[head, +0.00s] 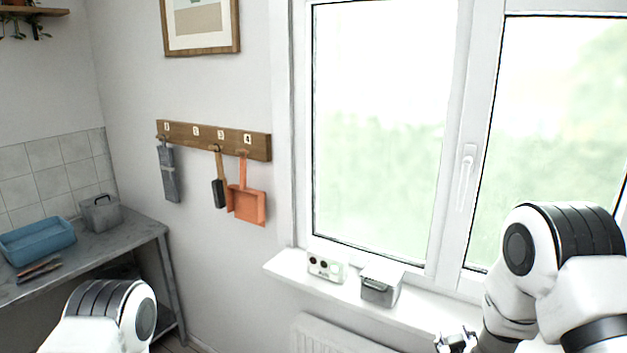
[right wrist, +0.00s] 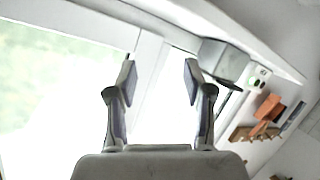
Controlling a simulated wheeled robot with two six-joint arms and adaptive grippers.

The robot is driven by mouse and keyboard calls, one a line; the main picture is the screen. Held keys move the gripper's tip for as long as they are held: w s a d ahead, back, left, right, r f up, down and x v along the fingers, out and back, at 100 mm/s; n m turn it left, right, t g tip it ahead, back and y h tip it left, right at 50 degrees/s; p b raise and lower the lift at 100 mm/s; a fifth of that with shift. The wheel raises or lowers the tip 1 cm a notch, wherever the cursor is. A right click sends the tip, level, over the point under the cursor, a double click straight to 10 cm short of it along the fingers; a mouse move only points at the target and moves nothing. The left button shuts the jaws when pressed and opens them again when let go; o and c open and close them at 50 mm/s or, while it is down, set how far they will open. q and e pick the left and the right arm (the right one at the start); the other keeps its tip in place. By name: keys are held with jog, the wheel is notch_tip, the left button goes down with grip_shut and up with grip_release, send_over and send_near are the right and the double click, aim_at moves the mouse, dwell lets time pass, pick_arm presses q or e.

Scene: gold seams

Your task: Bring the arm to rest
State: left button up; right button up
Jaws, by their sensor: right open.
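My right arm (head: 560,270) comes in at the lower right of the head view, in front of the window. Its gripper (head: 456,341) shows at the bottom edge, partly cut off, near the window sill. In the right wrist view the two fingers of the right gripper (right wrist: 158,82) stand apart with nothing between them. My left arm (head: 105,315) shows only as a rounded link at the lower left of the head view. The left gripper is out of view.
The white sill (head: 420,311) holds a grey box (head: 381,286) and a small white device (head: 326,267). A numbered hook rail (head: 213,140) carries a grey tool (head: 169,172), a brush (head: 219,190) and an orange dustpan (head: 247,204). A blue tray (head: 38,241) sits on the left bench.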

jog(key=s+a+f+g+y+b, duration=0.1)
jog(key=s+f+g, duration=0.1)
jog(key=s+f, duration=0.4)
jog(key=s+f+g+b, duration=0.1)
jog(key=s+f+g, duration=0.15)
jog(key=f, duration=0.65)
jog(key=s+a+f+g+y+b, duration=0.1)
jog(key=s+f+g, duration=0.2)
jog(key=s+f, duration=0.45)
jog(key=s+a+f+g+y+b, duration=0.15)
jog(key=s+f, duration=0.25)
jog(key=s, duration=0.7)
jog(key=s+a+m+g, duration=0.2)
jog(key=s+g, duration=0.2)
jog(key=s, duration=0.6)
jog(key=shift+s+r+g+p, duration=0.2)
jog(key=shift+s+g+p, duration=0.1)
jog(key=shift+s+p, duration=0.1)
jog(key=shift+w, duration=0.15)
